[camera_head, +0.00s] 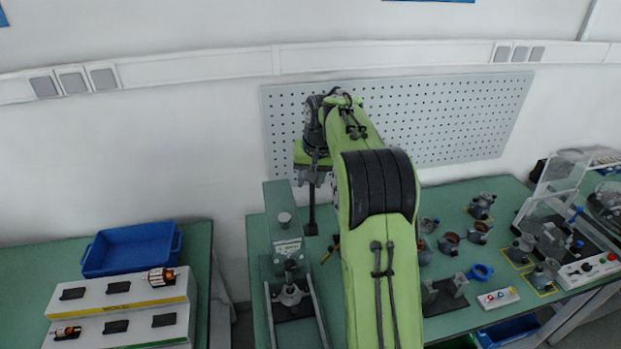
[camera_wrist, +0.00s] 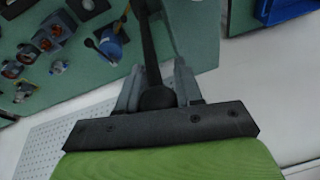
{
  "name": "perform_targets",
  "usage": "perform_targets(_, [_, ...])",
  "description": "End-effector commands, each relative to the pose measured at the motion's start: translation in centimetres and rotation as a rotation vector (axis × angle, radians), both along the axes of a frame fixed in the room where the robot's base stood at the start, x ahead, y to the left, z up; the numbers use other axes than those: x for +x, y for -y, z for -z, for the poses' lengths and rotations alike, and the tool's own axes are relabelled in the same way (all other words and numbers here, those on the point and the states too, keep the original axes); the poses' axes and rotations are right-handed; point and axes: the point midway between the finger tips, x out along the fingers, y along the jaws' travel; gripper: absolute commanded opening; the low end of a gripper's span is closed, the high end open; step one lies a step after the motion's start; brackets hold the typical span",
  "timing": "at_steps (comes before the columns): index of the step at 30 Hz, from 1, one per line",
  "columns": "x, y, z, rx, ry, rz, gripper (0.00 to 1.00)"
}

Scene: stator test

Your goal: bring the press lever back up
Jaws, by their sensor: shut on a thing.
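The green press (camera_head: 284,226) stands on the left part of the bench, with a metal fixture (camera_head: 290,292) at its front. The dark press lever (camera_wrist: 149,50) runs away from my gripper (camera_wrist: 157,80) in the wrist view, with its round knob (camera_wrist: 157,97) between the two grey fingers. My gripper is shut on the knob. In the head view my gripper (camera_head: 314,176) is above and to the right of the press. The lever (camera_head: 312,205) shows below it as a dark, nearly upright bar. My arm hides part of the bench right of the press.
Several motor parts (camera_head: 480,205) and a small button box (camera_head: 498,298) are on the bench to the right. A pegboard (camera_head: 450,120) is on the wall behind. A blue bin (camera_head: 131,250) and white racks (camera_head: 120,310) are on the left table.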

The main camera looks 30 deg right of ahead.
Motion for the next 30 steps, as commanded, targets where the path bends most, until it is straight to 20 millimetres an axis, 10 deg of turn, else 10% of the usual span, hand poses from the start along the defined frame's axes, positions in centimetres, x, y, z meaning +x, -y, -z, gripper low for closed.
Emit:
perform_targets(8, [-0.2, 0.1, 0.6, 0.005, -0.015, 0.003, 0.00])
perform_targets(9, [-0.2, 0.1, 0.6, 0.005, -0.015, 0.003, 0.38])
perform_targets(13, [-0.1, 0.0, 0.4, 0.003, -0.011, 0.002, 0.58])
perform_targets(23, [-0.2, 0.0, -0.3, 0.001, -0.004, 0.001, 0.58])
perform_targets(30, [-1.7, 0.2, -6.0, 0.000, 0.002, 0.002, 0.58])
